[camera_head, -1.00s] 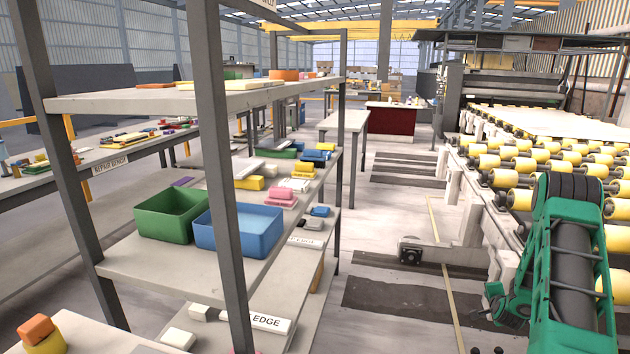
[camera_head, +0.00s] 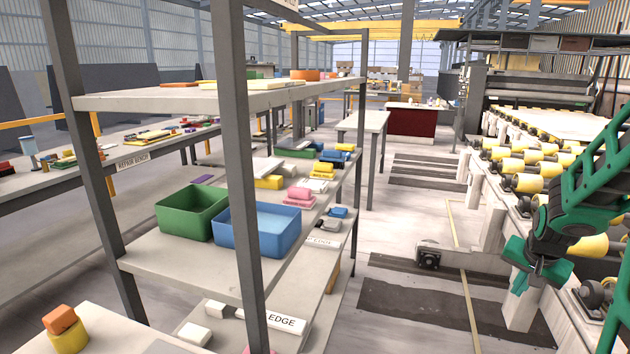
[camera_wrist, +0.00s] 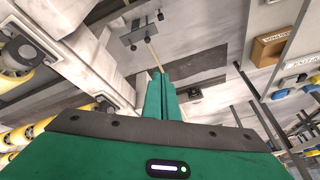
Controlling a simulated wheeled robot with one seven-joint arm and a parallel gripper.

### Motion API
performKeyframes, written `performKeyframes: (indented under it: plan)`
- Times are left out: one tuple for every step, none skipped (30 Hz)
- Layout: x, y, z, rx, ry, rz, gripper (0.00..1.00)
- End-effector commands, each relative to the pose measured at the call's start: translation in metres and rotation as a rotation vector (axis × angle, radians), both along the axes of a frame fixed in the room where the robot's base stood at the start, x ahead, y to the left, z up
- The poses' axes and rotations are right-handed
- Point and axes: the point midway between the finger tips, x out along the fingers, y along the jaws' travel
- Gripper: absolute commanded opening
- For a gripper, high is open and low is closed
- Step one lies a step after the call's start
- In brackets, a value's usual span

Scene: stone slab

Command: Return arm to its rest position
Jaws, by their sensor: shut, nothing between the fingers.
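My green and dark grey arm comes in at the right edge of the head view. My gripper (camera_head: 519,283) hangs at its lower end, in front of the roller conveyor (camera_head: 522,183) and above the floor. In the wrist view my gripper (camera_wrist: 161,95) has its two green fingers pressed together with nothing between them. The fingertips are apart from all things around them.
A grey shelf rack (camera_head: 180,258) stands at the left with a green bin (camera_head: 193,212), a blue bin (camera_head: 260,232) and several coloured blocks. A repair bench (camera_head: 125,157) is behind it. The aisle floor (camera_head: 400,228) between rack and conveyor is mostly clear.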

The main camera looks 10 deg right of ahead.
Motion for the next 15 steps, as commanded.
performKeyframes:
  plan:
    - [-0.015, 0.012, 0.012, 0.002, 0.024, 0.026, 0.00]
    - [-0.025, 0.019, 0.016, 0.005, 0.045, 0.040, 0.00]
    - [-0.038, 0.028, 0.023, 0.010, 0.071, 0.063, 0.00]
    - [-0.049, 0.035, 0.027, 0.015, 0.091, 0.079, 0.00]
    - [-0.060, 0.042, 0.031, 0.020, 0.111, 0.093, 0.00]
    - [-0.074, 0.051, 0.036, 0.027, 0.136, 0.116, 0.00]
    - [-0.085, 0.058, 0.040, 0.034, 0.154, 0.131, 0.00]
    - [-0.096, 0.065, 0.043, 0.041, 0.173, 0.147, 0.00]
    - [-0.111, 0.074, 0.048, 0.051, 0.198, 0.169, 0.00]
    - [-0.122, 0.081, 0.050, 0.060, 0.215, 0.186, 0.00]
    - [-0.133, 0.088, 0.054, 0.067, 0.232, 0.203, 0.00]
    - [-0.148, 0.097, 0.057, 0.080, 0.255, 0.226, 0.00]
    - [-0.160, 0.104, 0.059, 0.090, 0.271, 0.243, 0.00]
    - [-0.170, 0.110, 0.061, 0.099, 0.285, 0.260, 0.00]
    - [-0.185, 0.118, 0.063, 0.113, 0.305, 0.281, 0.00]
